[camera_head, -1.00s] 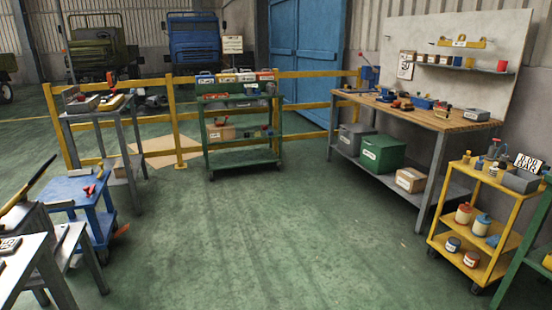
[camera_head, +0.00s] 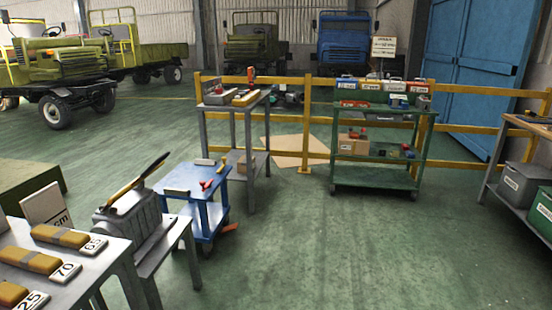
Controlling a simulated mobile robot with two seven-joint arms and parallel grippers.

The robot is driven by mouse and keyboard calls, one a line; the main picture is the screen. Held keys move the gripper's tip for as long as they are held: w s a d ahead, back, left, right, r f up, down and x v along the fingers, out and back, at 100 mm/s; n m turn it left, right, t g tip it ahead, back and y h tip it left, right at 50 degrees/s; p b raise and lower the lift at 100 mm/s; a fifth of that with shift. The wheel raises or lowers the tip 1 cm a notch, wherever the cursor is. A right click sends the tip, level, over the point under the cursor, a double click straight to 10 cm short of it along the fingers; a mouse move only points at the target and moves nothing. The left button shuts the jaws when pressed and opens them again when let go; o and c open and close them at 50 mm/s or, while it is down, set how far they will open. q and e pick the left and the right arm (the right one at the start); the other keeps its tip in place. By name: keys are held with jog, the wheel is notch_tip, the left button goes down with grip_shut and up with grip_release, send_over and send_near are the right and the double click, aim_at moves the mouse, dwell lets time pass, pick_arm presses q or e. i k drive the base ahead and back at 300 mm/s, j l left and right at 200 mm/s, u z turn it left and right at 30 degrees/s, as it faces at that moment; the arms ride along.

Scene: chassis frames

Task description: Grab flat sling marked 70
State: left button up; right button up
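The sling marked 70 is a folded yellow bundle with a grey band (camera_head: 30,260). It lies on the grey table (camera_head: 98,272) at the lower left, in front of its white tag reading 70 (camera_head: 66,271). A similar yellow sling (camera_head: 60,236) with a tag reading 65 (camera_head: 93,246) lies just beyond it. Another (camera_head: 10,294), with a tag ending in 25 (camera_head: 32,301), lies nearer and is partly cut off by the frame edge. Neither of my grippers shows in the view.
A grey stand with a ribbed metal part (camera_head: 130,222) is beside the sling table. A blue cart (camera_head: 200,190) stands behind it. A green shelf cart (camera_head: 375,150) stands by the yellow railing (camera_head: 305,118). The green floor in the middle and right is clear.

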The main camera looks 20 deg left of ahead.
aim_at(60, 273)
jog(key=i+u, duration=0.3)
jog(key=i, duration=0.35)
jog(key=i+u, duration=0.3)
jog(key=i, duration=0.35)
jog(key=i+u, duration=0.2)
jog(key=u, duration=0.2)
jog(key=i+l+u, duration=0.1)
jog(key=u, duration=0.3)
jog(key=i+l+u, duration=0.15)
jog(key=u, duration=1.85)
jog(key=i+l, duration=0.05)
jog(key=l, duration=0.05)
